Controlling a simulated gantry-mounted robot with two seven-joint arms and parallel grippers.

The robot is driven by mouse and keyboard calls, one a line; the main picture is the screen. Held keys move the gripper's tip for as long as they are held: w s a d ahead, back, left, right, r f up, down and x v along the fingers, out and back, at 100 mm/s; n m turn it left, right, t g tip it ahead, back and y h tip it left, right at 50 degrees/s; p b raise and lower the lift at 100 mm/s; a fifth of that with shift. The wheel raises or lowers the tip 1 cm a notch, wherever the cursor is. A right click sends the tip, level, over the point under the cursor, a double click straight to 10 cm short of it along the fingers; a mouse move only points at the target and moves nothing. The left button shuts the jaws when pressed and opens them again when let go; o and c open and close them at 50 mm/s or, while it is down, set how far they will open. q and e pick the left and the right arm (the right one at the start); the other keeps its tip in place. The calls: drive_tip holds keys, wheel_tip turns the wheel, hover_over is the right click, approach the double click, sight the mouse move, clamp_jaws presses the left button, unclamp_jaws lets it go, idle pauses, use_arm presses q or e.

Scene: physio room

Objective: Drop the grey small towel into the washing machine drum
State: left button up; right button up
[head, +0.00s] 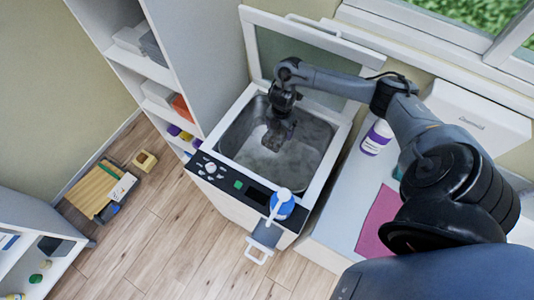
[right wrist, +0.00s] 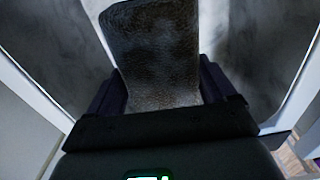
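The washing machine (head: 232,208) is a top-loader with its framed glass lid (head: 295,52) standing open at the back. Its square metal drum (head: 250,125) is open to view. My right gripper (head: 279,122) reaches down into the drum opening from above. The grey small towel (head: 274,138) is at its fingertips, dark and hard to tell from the drum floor. In the right wrist view, the towel (right wrist: 155,50) sits between the two fingers and sticks out beyond them, with the drum around it. My left gripper is not in view.
A blue-and-white bottle (head: 283,205) stands at the machine's front edge by a pulled-out drawer (head: 264,238). A purple-labelled bottle (head: 377,137) and a pink cloth (head: 377,220) are on the counter to the right. A tall shelf (head: 165,75) stands close on the left.

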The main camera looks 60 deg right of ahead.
drive_tip(key=shift+o, duration=1.3)
wheel_tip(320, 180, up, 9)
drive_tip(key=p, duration=0.3)
drive_tip(key=shift+r+p, duration=0.15)
drive_tip(key=shift+p, duration=0.2)
drive_tip(key=shift+r+p, duration=0.35)
drive_tip(key=shift+r, duration=0.4)
